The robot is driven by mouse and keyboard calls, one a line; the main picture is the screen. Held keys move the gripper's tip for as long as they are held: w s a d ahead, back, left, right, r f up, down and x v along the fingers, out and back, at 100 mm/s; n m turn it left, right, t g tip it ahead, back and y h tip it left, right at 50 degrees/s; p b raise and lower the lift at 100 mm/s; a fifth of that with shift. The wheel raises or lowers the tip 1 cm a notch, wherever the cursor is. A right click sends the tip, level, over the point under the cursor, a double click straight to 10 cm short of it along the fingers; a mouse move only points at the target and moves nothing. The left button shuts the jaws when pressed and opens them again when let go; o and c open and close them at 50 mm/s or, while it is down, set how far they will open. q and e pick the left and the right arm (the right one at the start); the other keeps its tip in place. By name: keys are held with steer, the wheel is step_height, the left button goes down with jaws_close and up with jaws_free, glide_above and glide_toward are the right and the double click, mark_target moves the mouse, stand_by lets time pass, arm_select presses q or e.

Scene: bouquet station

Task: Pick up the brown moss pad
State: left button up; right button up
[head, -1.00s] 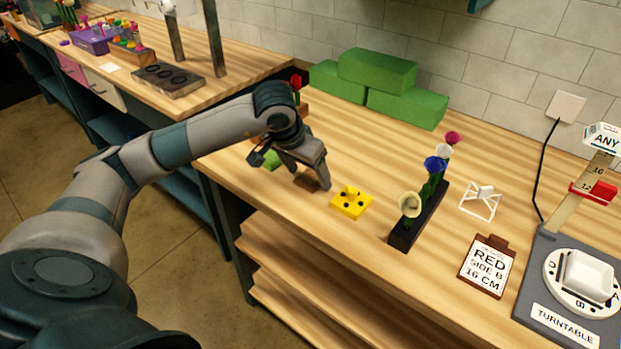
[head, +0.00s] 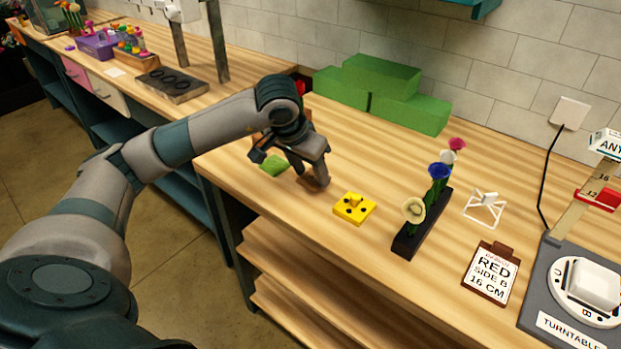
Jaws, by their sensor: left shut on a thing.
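The brown moss pad (head: 312,185) is a small dark brown block near the front edge of the wooden bench, left of the yellow pad. My left gripper (head: 311,178) comes down over it from the left and is shut on it, partly hiding it. The pad is at or just above the bench top; I cannot tell whether it touches. My right gripper is not in view.
A yellow pad with dark holes (head: 354,208) sits close to the right, and a green pad (head: 274,165) just left. Green foam blocks (head: 382,92) lie behind.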

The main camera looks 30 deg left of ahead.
arm_select(q)
steer(key=shift+d+r+b, duration=0.2)
steer(key=shift+r+b, duration=0.15)
steer(key=shift+r, duration=0.75)
steer(key=s+d+r+b, duration=0.2)
steer(key=d+r, duration=0.4)
steer(key=d, duration=0.5)
steer(key=shift+r, duration=0.4)
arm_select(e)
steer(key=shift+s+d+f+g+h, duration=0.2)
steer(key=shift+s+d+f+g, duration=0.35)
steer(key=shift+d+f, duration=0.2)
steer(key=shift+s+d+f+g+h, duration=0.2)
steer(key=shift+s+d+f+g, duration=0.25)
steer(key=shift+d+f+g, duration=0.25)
arm_select(q)
steer(key=shift+s+f, duration=0.1)
steer(key=shift+f, duration=0.05)
